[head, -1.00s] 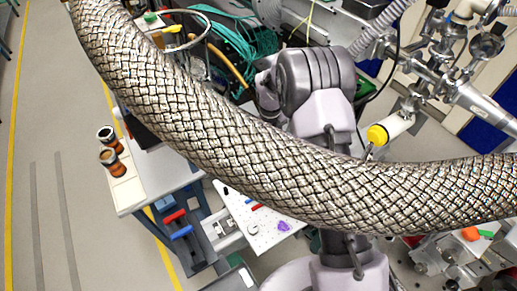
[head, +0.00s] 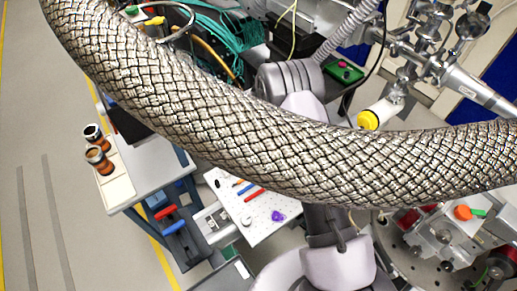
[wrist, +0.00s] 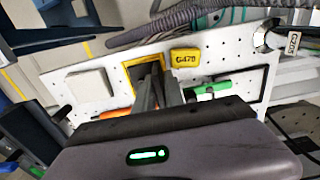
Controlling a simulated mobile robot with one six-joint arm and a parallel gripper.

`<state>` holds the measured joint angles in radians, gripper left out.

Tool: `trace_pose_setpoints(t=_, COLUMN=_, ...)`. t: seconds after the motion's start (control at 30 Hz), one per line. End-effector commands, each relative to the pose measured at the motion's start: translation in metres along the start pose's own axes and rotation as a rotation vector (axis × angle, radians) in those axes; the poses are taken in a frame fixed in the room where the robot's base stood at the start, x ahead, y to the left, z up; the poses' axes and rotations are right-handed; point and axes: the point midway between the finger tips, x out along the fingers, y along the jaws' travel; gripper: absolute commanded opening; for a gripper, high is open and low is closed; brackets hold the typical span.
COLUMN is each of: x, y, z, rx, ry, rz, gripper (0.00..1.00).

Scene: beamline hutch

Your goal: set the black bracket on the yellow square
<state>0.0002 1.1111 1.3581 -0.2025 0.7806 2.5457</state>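In the wrist view, the yellow square (wrist: 127,83) shows as a yellow outline on a white perforated board, with its middle largely covered by dark shapes. My gripper (wrist: 158,80) reaches over it, its dark grey fingers close together. A dark patch shows at the fingertips within the yellow outline; I cannot tell whether it is the black bracket, a finger or shadow. I cannot make out the bracket for certain in either view. In the head view, a thick braided hose hides my gripper and the yellow square.
A braided hose (head: 230,120) crosses the head view. A lower white board (head: 262,222) holds a purple piece (head: 278,216).

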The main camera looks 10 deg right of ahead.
Motion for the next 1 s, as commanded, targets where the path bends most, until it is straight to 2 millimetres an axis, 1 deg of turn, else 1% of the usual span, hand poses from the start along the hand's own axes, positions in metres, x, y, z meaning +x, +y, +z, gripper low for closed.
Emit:
trace_pose_setpoints(t=0.03, x=-0.001, y=0.0, z=0.0, rx=0.0, ry=0.0, rz=0.0, gripper=0.27)
trace_pose_setpoints(t=0.07, x=-0.001, y=0.0, z=0.0, rx=0.0, ry=0.0, rz=0.0, gripper=0.3)
trace_pose_setpoints(t=0.27, x=-0.001, y=0.0, z=0.0, rx=0.0, ry=0.0, rz=0.0, gripper=0.3)
trace_pose_setpoints(t=0.37, x=-0.009, y=0.0, z=0.0, rx=0.0, ry=-0.001, rz=0.0, gripper=0.3)
trace_pose_setpoints(t=0.47, x=-0.032, y=0.0, z=0.001, rx=-0.001, ry=-0.002, rz=-0.001, gripper=0.3)
trace_pose_setpoints(t=0.6, x=-0.074, y=0.0, z=0.001, rx=0.0, ry=-0.002, rz=-0.001, gripper=0.3)
trace_pose_setpoints(t=0.7, x=-0.099, y=0.0, z=0.001, rx=0.0, ry=-0.003, rz=-0.001, gripper=0.3)
trace_pose_setpoints(t=0.8, x=-0.115, y=0.0, z=0.001, rx=-0.001, ry=-0.001, rz=-0.001, gripper=0.3)
trace_pose_setpoints(t=0.87, x=-0.121, y=0.0, z=0.0, rx=-0.002, ry=0.0, rz=0.0, gripper=0.3)
trace_pose_setpoints(t=0.93, x=-0.136, y=0.001, z=-0.001, rx=-0.038, ry=-0.012, rz=-0.002, gripper=0.3)
trace_pose_setpoints(t=0.97, x=-0.149, y=0.002, z=-0.002, rx=-0.078, ry=-0.023, rz=-0.004, gripper=0.3)
trace_pose_setpoints(t=1.0, x=-0.172, y=0.005, z=-0.006, rx=-0.161, ry=-0.044, rz=-0.009, gripper=0.3)
